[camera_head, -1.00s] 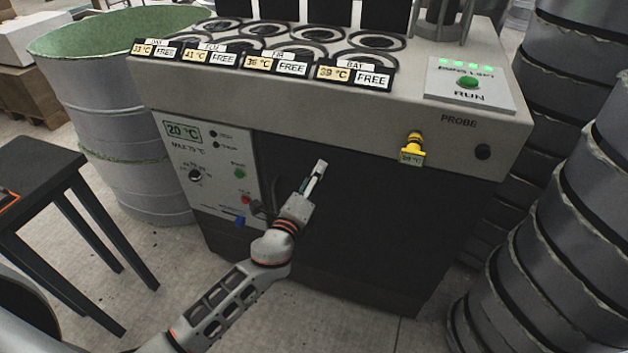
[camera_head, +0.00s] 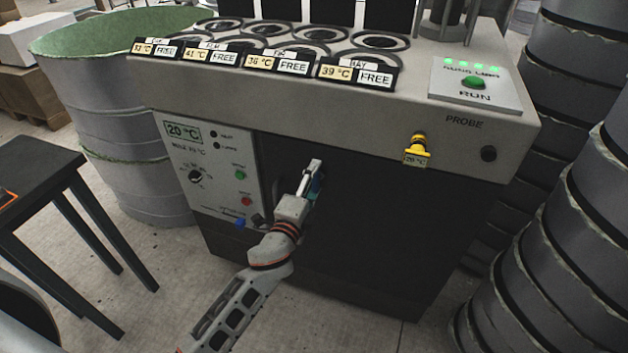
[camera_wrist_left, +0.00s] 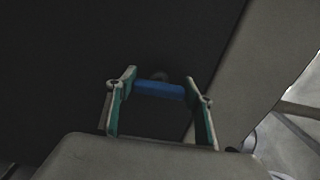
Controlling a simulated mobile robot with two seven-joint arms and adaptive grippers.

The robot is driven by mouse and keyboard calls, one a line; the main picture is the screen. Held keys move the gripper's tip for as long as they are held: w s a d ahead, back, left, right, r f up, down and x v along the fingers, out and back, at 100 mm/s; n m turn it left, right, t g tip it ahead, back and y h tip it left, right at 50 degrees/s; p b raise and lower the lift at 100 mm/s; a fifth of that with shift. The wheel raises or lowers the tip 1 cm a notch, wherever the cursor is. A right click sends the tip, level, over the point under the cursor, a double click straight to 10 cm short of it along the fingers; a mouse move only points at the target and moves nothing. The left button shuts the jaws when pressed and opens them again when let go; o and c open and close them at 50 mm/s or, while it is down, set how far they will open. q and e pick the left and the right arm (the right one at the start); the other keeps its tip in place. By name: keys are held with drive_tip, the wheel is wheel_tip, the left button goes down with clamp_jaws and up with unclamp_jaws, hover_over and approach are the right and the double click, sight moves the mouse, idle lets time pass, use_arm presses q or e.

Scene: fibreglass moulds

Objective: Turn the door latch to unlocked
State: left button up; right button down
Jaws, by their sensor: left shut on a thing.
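The latch is a short blue bar (camera_wrist_left: 158,90) on the dark cabinet door. In the left wrist view it lies across the gap between my two fingers, with a small round grey part just behind it. My left gripper (camera_head: 312,180) reaches the left part of the dark door (camera_head: 400,220) in the head view. It is shut on the blue latch bar, and its teal-edged fingers (camera_wrist_left: 160,103) stand on either side of the bar. In the head view the fingers mostly hide the latch, so its exact angle cannot be told there. My right gripper is not in view.
A control panel (camera_head: 210,160) with knob and buttons is left of the door; a blue fitting (camera_head: 240,222) sits at its lower edge. A yellow probe (camera_head: 417,150) hangs upper right. A drum (camera_head: 130,130) and dark table (camera_head: 45,180) stand left, stacked grey cylinders (camera_head: 560,250) right.

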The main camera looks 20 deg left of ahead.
use_arm(q)
drive_tip(key=o, duration=1.1)
drive_tip(key=s, duration=1.2)
drive_tip(key=shift+a, duration=0.2)
drive_tip(key=s+f+n+g+p, duration=0.2)
drive_tip(key=s+f+n, duration=0.2)
drive_tip(key=s, duration=0.3)
drive_tip(key=s+f+n+g+h+p, duration=0.1)
drive_tip(key=s+f+n+g, duration=0.2)
drive_tip(key=s+f+n, duration=0.2)
drive_tip(key=s+f+n+g+h+p, duration=0.1)
drive_tip(key=s+f+n+g+p, duration=0.1)
drive_tip(key=s+f+n, duration=0.3)
drive_tip(key=shift+s+d+f+g+p, duration=0.1)
drive_tip(key=shift+s+f, duration=0.4)
drive_tip(key=shift+s, duration=0.3)
drive_tip(key=shift+s+d+f+g+p, duration=0.15)
drive_tip(key=shift+s+f, duration=0.35)
drive_tip(key=shift+s, duration=0.35)
drive_tip(key=shift+s+a+f+g+p, duration=0.1)
drive_tip(key=shift+s+f, duration=0.4)
drive_tip(key=shift+s, duration=0.3)
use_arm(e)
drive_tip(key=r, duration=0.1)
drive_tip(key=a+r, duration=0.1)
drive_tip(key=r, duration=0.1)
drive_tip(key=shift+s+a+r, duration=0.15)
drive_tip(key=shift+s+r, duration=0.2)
